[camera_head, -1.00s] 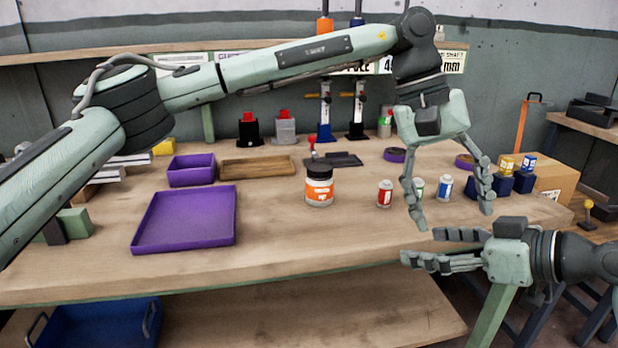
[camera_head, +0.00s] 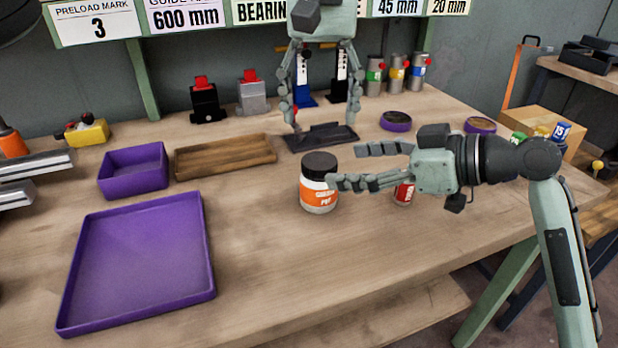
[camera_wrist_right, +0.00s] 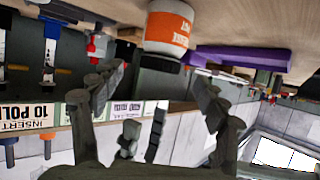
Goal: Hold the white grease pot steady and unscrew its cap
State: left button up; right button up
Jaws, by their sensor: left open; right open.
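The white grease pot (camera_head: 316,199) stands upright on the bench, with an orange label and its dark cap (camera_head: 320,164) on top. My right gripper (camera_head: 345,166) is open and level with the cap, coming from the right. Its lower finger overlaps the pot's right edge in the head view; I cannot tell if it touches. In the right wrist view the pot (camera_wrist_right: 168,30) appears upside down, beyond and between the spread fingers (camera_wrist_right: 156,88). My left gripper (camera_head: 322,115) is open and empty, pointing down above and behind the pot.
A large purple tray (camera_head: 205,245), a small purple bin (camera_head: 133,183) and a wooden tray (camera_head: 225,158) lie to the left. A red-labelled bottle (camera_head: 404,194) stands under my right gripper. A dark flat tray (camera_head: 320,137) lies behind the pot. The bench front is clear.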

aim_at(333, 166)
pick_arm(q)
jog(key=shift+s+d, duration=0.1)
pick_arm(e)
jog(key=shift+x, duration=3.55)
jog(key=shift+s+a, duration=0.1)
grip_shut()
pick_arm(q)
jog(key=shift+s+d+f+m, duration=0.1)
jog(key=shift+d+m, duration=0.05)
jog(key=shift+m, duration=1.95)
jog(key=shift+f, duration=3.9)
